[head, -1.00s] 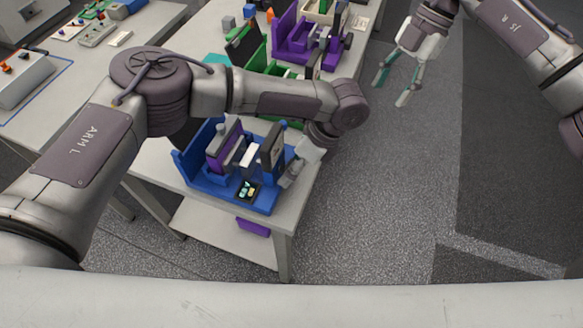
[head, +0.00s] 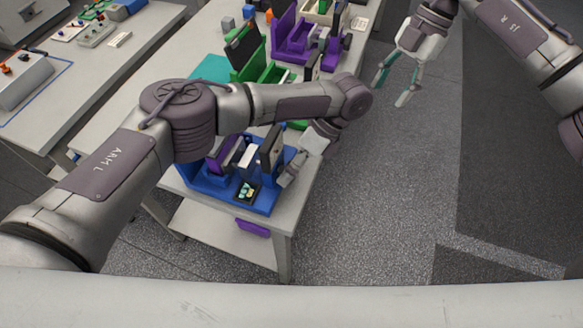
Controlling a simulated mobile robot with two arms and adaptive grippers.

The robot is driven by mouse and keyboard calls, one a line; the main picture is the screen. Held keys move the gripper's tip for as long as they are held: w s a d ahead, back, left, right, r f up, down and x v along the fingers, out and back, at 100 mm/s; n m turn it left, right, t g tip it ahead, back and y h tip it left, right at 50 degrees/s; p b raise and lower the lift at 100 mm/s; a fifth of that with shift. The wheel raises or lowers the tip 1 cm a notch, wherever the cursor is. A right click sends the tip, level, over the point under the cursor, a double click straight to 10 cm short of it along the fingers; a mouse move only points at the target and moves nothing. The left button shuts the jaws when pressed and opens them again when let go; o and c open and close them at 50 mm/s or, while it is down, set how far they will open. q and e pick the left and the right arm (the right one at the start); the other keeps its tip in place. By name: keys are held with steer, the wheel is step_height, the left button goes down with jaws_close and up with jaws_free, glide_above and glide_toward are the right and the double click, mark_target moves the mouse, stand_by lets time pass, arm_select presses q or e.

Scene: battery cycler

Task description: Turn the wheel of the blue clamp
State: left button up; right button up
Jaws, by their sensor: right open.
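The blue clamp (head: 262,208) sits on the near end of the long table, with a purple block and a dark upright plate (head: 271,150) in it. A small dark tray with light pieces (head: 247,190) is at its front. My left gripper (head: 284,180) points down at the clamp's right side, by the upright plate. The clamp's wheel cannot be made out there, and I cannot tell whether the fingers touch it. My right gripper (head: 391,88) is open and empty over the floor, right of the table.
A green clamp (head: 277,73) and a purple clamp (head: 289,43) stand farther along the same table (head: 285,220). A purple piece (head: 253,228) lies on the lower shelf. Another table at the left carries equipment. The floor to the right is free.

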arm_select(q)
steer(key=v, duration=0.7)
steer(key=shift+d+r, duration=0.2)
steer(key=shift+w, duration=0.1)
steer(key=s+a+r+n+t+h, duration=0.1)
steer(key=s+r+n+t+h, duration=0.2)
steer(key=s+t, duration=0.55)
steer(key=shift+m+t, duration=0.35)
steer(key=shift+m, duration=0.05)
steer(key=x, duration=1.1)
steer(key=shift+w+r, duration=0.2)
steer(key=shift+w, duration=0.2)
